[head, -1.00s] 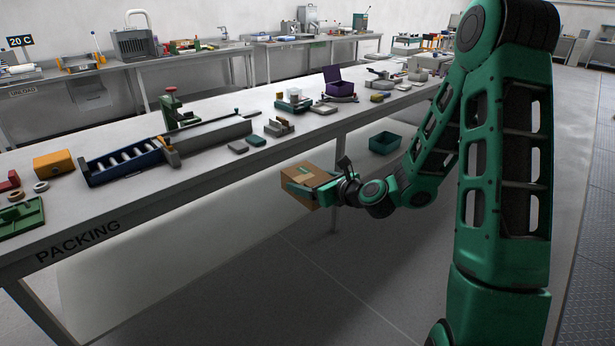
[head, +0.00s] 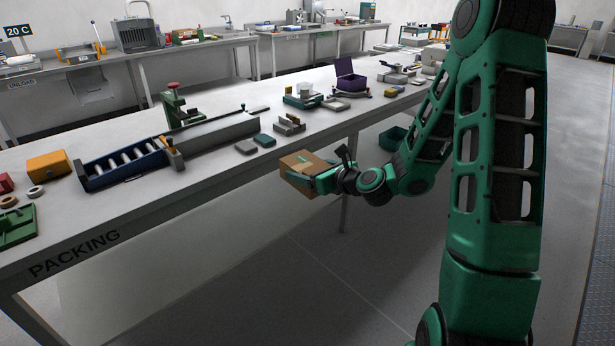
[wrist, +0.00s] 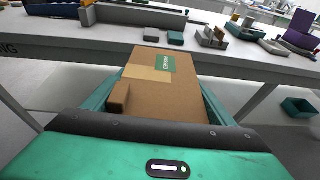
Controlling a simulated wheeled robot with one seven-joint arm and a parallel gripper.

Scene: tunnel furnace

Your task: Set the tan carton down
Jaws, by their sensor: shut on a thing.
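The tan carton (head: 304,171) is held in my gripper (head: 312,178), which is shut on it from both sides. In the head view it is in front of the packing table's (head: 215,172) long front edge, at about the height of the top. In the wrist view the carton (wrist: 165,85) fills the middle, between the green fingers, with a green label and a paler tape strip on it. Its far end reaches close to the table edge in that view; I cannot tell whether it touches.
Near the carton, the table holds small grey and green blocks (head: 265,140) and a grey fixture (head: 289,124). A blue roller tray (head: 122,164) lies farther left. A purple open box (head: 351,84) stands farther back. The front strip of tabletop is clear.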

